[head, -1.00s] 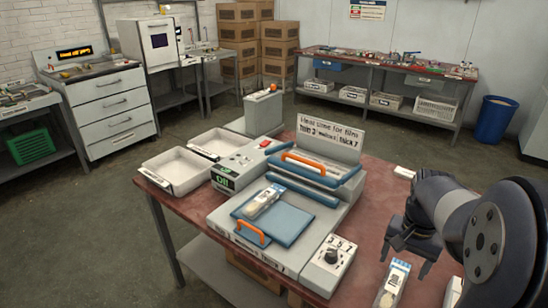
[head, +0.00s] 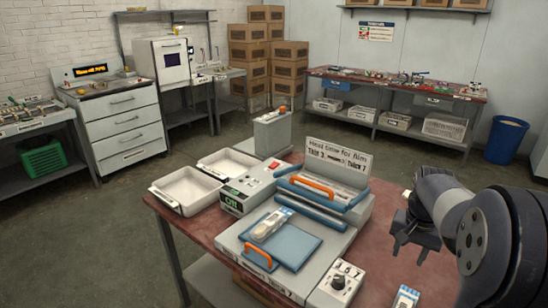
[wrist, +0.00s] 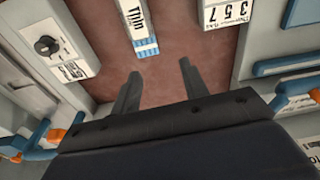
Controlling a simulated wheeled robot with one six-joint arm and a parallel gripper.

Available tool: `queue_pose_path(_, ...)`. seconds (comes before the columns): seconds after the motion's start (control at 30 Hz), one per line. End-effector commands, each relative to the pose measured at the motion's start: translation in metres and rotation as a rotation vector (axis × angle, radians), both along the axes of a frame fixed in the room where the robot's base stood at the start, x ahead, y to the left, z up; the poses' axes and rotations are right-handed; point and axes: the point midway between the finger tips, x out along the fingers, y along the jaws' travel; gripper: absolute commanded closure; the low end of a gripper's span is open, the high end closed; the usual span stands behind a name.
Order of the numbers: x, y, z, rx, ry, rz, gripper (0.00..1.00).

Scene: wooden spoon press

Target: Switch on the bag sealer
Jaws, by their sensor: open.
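The bag sealer is a grey machine with a blue sealing bar, an orange handle (head: 312,187) and a sign (head: 337,160) about heat time for film. Its control box (head: 236,203) stands at its left, with a red switch (head: 273,165) on top and a green display that appears to read "Off". A pouch (head: 271,224) lies on the blue plate (head: 297,246) in front. A dial box (head: 338,282) stands at the front right and shows in the wrist view (wrist: 60,45). My gripper (head: 411,240) is open and empty, right of the sealer; its fingers show in the wrist view (wrist: 160,68).
Two white trays (head: 183,190) sit left of the control box. A grey post with an orange top (head: 273,130) stands behind it. A packet marked "Thin" (wrist: 140,22) lies on the red tabletop near my gripper. Bare tabletop lies between the sealer and my arm.

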Motion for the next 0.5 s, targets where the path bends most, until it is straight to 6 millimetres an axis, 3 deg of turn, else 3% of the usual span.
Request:
queue_pose_path(0.03,0.028,-0.001,0.02,-0.017,-0.03,0.024,0.62)
queue_pose_path(0.2,0.104,0.0,0.055,-0.07,-0.128,0.084,0.76)
queue_pose_path(0.33,0.143,0.004,0.072,-0.097,-0.183,0.117,0.87)
queue_pose_path(0.5,0.164,0.006,0.08,-0.112,-0.215,0.133,1.0)
